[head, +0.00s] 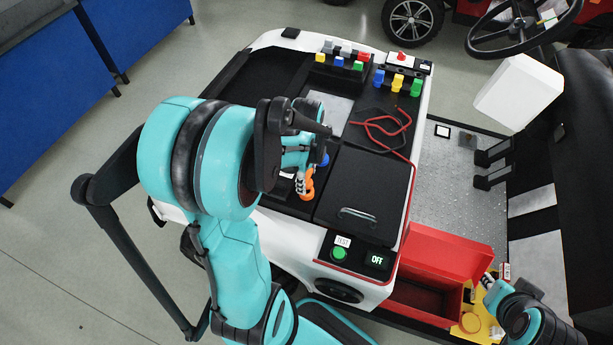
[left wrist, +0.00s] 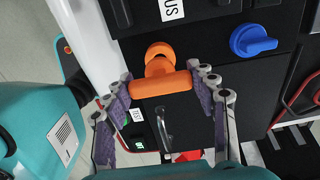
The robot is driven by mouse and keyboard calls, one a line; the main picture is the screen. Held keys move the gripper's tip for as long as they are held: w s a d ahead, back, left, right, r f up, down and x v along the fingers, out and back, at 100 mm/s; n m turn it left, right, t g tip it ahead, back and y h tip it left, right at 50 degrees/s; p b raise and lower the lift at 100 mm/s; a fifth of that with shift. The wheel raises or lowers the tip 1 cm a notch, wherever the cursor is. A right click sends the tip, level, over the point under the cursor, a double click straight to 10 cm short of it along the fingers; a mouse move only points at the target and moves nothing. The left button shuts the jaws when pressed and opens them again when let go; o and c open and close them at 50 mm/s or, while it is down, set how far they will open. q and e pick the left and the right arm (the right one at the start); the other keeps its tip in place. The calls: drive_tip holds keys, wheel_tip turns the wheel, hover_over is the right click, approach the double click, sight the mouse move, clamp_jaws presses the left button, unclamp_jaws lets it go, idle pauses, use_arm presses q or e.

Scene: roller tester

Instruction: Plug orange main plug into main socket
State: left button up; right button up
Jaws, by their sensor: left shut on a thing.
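The orange main plug (head: 306,184) has a T-shaped handle and a round end, and shows large in the left wrist view (left wrist: 162,84). My left gripper (left wrist: 163,84) is shut on the handle, with one finger at each end. The plug's round end (left wrist: 158,52) lies against or just above the black panel, by a white label. I cannot tell whether it touches. I cannot make out the main socket; the plug or my arm may hide it. My right gripper (head: 489,281) is at the lower right, beside the red box; its fingers are too small to judge.
A blue knob (left wrist: 253,41) sits right of the plug on the panel. The tester has a handled black lid (head: 364,190), a green test button (head: 339,253) and an OFF display (head: 377,261). Red cable (head: 385,124) lies on top. An open red box (head: 428,292) stands at the lower right.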

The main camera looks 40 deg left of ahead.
use_arm(q)
drive_tip(key=shift+f, duration=0.2)
idle(0.5)
drive_tip(key=shift+f+b, duration=1.5)
drive_tip(key=shift+b, duration=0.05)
drive_tip(key=o, duration=1.8)
drive_tip(key=shift+c, duration=0.2)
drive_tip(key=shift+r, duration=0.15)
wheel_tip(320, 180, up, 12)
drive_tip(key=shift+f, duration=0.1)
drive_tip(key=s+d+n+t, duration=0.3)
drive_tip(key=d+n+t, duration=0.4)
drive_tip(key=d+n, duration=0.7)
drive_tip(key=shift+s+d, duration=0.35)
drive_tip(key=shift+d, duration=0.2)
